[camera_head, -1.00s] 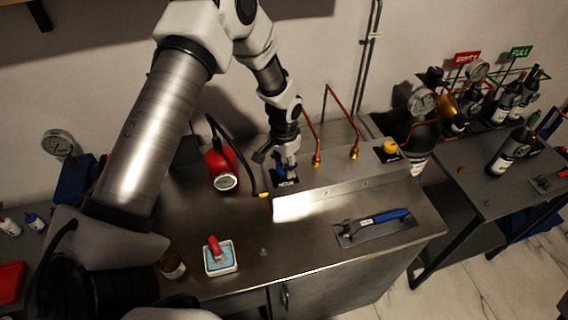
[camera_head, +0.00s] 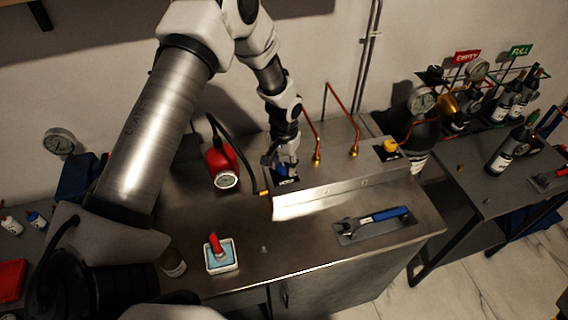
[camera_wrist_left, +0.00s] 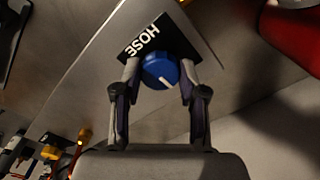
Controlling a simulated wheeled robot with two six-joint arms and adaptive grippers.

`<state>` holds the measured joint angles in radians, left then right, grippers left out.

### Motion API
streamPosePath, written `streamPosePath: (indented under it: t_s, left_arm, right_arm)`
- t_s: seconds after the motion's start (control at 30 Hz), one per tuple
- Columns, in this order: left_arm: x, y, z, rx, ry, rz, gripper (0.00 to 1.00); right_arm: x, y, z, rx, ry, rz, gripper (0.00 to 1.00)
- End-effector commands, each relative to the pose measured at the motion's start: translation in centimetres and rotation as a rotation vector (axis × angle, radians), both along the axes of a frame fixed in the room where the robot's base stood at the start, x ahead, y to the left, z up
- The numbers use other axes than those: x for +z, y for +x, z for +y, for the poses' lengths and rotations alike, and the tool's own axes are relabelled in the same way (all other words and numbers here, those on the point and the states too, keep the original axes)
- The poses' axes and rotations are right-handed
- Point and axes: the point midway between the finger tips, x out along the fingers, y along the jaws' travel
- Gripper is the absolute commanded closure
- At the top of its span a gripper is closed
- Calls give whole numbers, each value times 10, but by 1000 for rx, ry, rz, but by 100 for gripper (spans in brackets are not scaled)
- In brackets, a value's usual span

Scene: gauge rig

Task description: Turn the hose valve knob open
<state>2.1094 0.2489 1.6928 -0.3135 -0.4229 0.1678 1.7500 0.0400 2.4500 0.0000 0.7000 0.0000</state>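The hose valve knob (camera_wrist_left: 160,71) is blue with a white pointer line and sits beside a black label reading HOSE (camera_wrist_left: 147,43). My left gripper (camera_wrist_left: 160,66) has one finger on each side of the knob, close against it, and looks shut on it. In the head view my left gripper (camera_head: 285,168) is down at the left end of the raised metal panel (camera_head: 325,195), by the label, and mostly covers the knob there. My right gripper is not in view.
A red gauge device (camera_head: 221,167) with a black hose stands just left of the gripper. Copper pipes (camera_head: 317,158) and a yellow knob (camera_head: 390,146) are to the right on the panel. A wrench (camera_head: 375,221) and a tray with a red-handled item (camera_head: 221,258) lie in front.

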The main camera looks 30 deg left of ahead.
Motion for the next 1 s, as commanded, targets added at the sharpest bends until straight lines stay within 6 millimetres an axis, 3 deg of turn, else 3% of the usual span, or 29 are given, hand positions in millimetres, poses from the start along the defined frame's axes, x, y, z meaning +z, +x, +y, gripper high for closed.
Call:
streamPosePath:
  t_s: [0.03, 0.07, 0.47, 0.8, 1.0]
  left_arm:
    - [-2, -3, 0, 0, -1, 7, 41]
    - [-2, -2, 0, 0, -1, 6, 34]
    - [8, 1, 0, -1, 0, -1, 34]
    - [87, 1, 0, 0, -1, -2, 34]
    - [116, 0, 0, 0, 0, 2, 34]
  right_arm:
    - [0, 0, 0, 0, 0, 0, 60]
    - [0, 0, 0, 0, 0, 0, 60]
    - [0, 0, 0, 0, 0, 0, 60]
    - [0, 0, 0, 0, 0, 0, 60]
    - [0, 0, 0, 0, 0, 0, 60]
